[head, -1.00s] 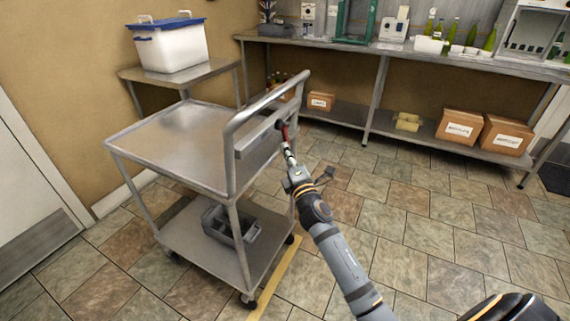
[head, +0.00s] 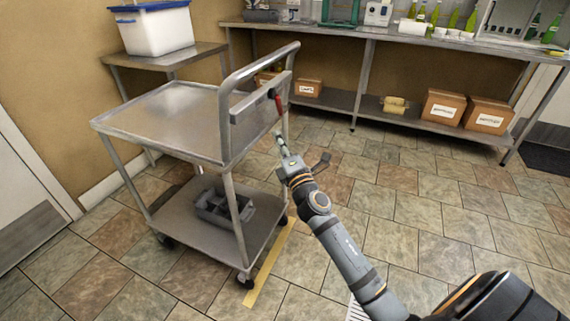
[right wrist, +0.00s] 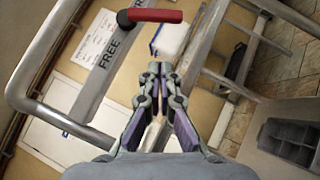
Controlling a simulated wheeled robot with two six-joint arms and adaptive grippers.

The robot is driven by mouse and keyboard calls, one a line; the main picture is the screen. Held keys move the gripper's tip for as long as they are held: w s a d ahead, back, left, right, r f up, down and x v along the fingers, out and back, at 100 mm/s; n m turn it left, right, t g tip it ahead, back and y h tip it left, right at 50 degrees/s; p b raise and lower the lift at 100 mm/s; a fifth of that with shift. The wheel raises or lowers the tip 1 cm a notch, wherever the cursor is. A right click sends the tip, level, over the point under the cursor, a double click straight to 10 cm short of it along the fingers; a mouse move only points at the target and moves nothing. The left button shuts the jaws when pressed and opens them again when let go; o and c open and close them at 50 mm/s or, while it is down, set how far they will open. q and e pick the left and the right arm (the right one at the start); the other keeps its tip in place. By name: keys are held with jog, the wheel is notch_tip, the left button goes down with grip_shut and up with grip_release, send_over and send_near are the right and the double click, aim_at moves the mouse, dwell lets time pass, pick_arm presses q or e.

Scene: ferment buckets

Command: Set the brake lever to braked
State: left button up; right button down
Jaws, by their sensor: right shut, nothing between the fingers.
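The brake lever (head: 278,104) is a short red handle on a dark pivot, on the bar below the steel cart's push handle; it hangs downward in the head view. In the right wrist view the red lever (right wrist: 158,16) lies near the top edge, pointing right from its pivot, above a plate (right wrist: 112,52) marked FREE. Any other marking is unreadable. My right gripper (head: 279,138) is shut and empty, below the lever and apart from it; its fingers (right wrist: 160,72) show in the wrist view. My left gripper is out of view.
The cart (head: 165,120) has a grey divided bin (head: 226,208) on its lower shelf. A white tub with a blue lid (head: 155,30) stands on a side table behind. A long bench (head: 400,38) runs along the back wall.

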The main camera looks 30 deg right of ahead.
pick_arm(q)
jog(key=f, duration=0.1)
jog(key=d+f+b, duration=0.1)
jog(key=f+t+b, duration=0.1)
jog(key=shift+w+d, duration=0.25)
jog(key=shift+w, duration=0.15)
pick_arm(e)
jog(key=v, duration=0.6)
jog(key=shift+d+f, duration=0.2)
jog(key=shift+d, duration=0.05)
